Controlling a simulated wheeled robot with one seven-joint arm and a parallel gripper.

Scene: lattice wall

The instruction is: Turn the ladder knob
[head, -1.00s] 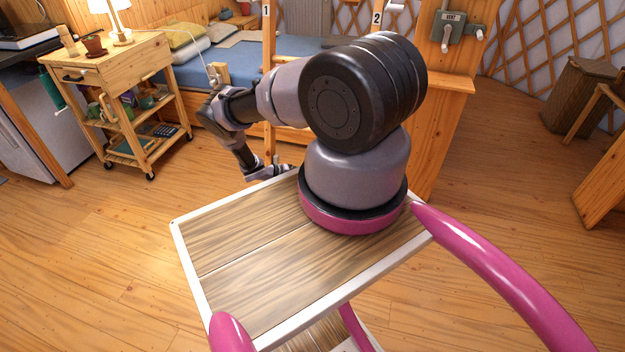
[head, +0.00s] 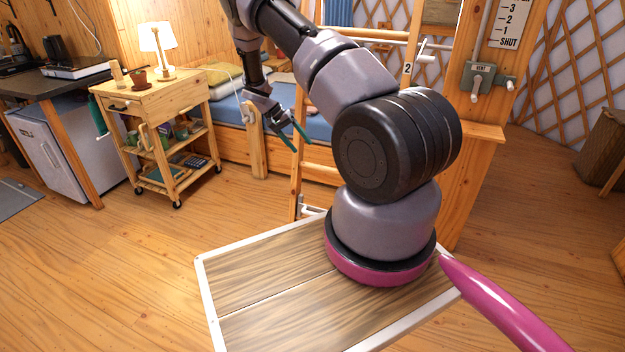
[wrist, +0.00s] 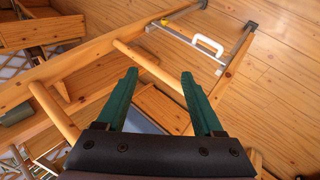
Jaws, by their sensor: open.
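The wooden ladder (head: 297,184) stands behind my arm, partly hidden by it, with a "2" tag near its upper right. In the wrist view a ladder rail (wrist: 90,55) runs diagonally, with round rungs (wrist: 150,66) joined to it. A metal bar (wrist: 190,42) there carries a white handle (wrist: 208,45) and a small yellow piece (wrist: 163,22); I cannot tell whether either is the ladder knob. My gripper (head: 302,146) is open and empty, left of the ladder in the head picture. Its teal fingers (wrist: 159,73) are spread, with a rung showing between and beyond their tips.
A wooden cart (head: 155,110) with a lamp (head: 157,50) stands at the left, before a bed (head: 230,108). A wooden post (head: 490,130) right of my arm carries a grey vent box (head: 482,76) and a numbered scale (head: 512,22). The floor (head: 110,265) at front left is clear.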

